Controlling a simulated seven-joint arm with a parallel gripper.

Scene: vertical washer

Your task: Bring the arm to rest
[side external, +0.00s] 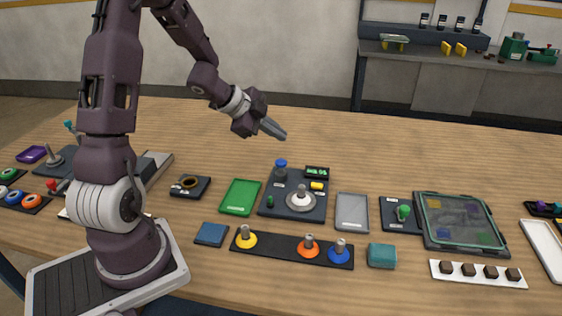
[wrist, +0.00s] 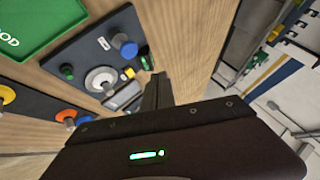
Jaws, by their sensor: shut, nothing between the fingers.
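My gripper (side external: 274,129) is shut and empty, held in the air above the back part of the table. In the wrist view its shut fingers (wrist: 158,88) point away over bare wood. Below it stands a dark washer station (side external: 293,204) with a white round washer on a central post (side external: 300,198), a blue knob (side external: 281,169), a small green peg and a lit green display (side external: 317,172). The station also shows in the wrist view (wrist: 80,45). My gripper touches nothing.
A green tray (side external: 240,197) and a grey tray (side external: 352,211) flank the station. In front lies a black strip (side external: 274,250) with yellow, orange and blue washers on posts. A clear-lidded box (side external: 460,222) is at right. The table behind the station is clear.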

